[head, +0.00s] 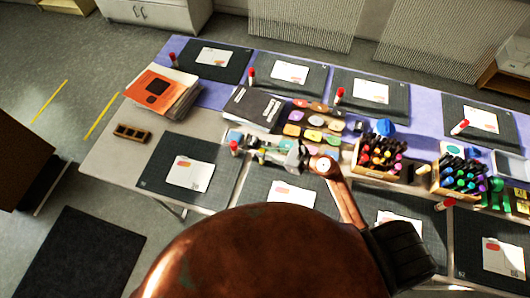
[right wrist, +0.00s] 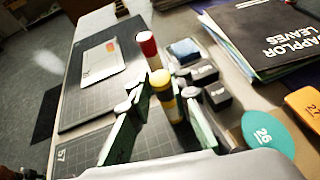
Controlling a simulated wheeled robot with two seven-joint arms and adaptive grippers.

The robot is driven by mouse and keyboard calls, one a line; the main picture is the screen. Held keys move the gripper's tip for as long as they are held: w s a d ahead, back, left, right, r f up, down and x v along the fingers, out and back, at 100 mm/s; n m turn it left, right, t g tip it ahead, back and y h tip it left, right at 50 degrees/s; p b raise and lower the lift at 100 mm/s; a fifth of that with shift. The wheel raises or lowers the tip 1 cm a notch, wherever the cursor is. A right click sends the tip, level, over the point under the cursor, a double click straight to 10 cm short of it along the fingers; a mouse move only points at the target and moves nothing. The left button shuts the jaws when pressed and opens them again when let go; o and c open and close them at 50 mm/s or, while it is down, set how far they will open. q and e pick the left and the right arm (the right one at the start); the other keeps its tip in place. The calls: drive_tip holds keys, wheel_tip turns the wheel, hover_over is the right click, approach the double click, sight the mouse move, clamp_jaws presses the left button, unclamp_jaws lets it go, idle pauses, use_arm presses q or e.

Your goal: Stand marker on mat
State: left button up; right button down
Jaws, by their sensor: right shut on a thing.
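My right gripper (head: 262,157) is over the table near the gap between the two front-left mats. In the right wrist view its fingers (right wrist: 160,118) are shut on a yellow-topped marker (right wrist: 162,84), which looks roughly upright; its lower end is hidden. A red-capped marker (right wrist: 148,47) stands just beyond it; in the head view it shows (head: 234,147) at the front-left mat's corner. That dark mat (head: 150,172) carries a white card (head: 191,173). A second dark mat (head: 258,190) with a card (head: 292,196) lies below the gripper. My left gripper is out of view.
Black books (head: 253,107), coloured discs (head: 313,121) and marker crates (head: 380,156) (head: 457,178) crowd the table's middle. Back mats carry red-capped markers (head: 251,76) (head: 339,95). Dark blocks (right wrist: 215,94) sit beside the held marker. An orange-topped stack (head: 158,92) lies at the left.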

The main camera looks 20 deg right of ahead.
drive_tip(key=shift+f, duration=0.25)
drive_tip(key=shift+f, duration=0.15)
drive_tip(key=c, duration=1.8)
unclamp_jaws()
drive_tip(key=b+v, duration=0.1)
drive_tip(key=v, duration=1.1)
